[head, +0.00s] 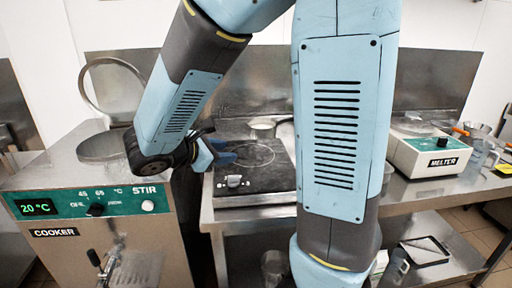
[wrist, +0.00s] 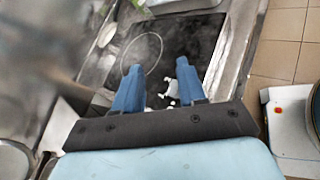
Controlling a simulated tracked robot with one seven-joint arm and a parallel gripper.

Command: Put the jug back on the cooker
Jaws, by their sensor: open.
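The cooker (head: 95,215) is the steel machine at the left of the head view, with a green panel reading 20 °C and a round opening (head: 102,147) on top; its round lid (head: 115,88) stands raised. A clear jug-like vessel (head: 475,155) stands on the right counter beside the melter. Another jug-like vessel (head: 397,268) is on the lower shelf; I cannot tell which is the task's jug. My gripper (head: 222,155) is over the hob, right of the cooker. In the wrist view my gripper (wrist: 158,78) is open, its blue fingers apart with nothing between them.
The black hob (head: 250,160) has a front knob and a small pan (head: 262,127) at its back. The white melter (head: 428,150) stands on the right counter. A glass vessel (head: 272,265) sits on the lower shelf. My arm hides part of the counter's middle.

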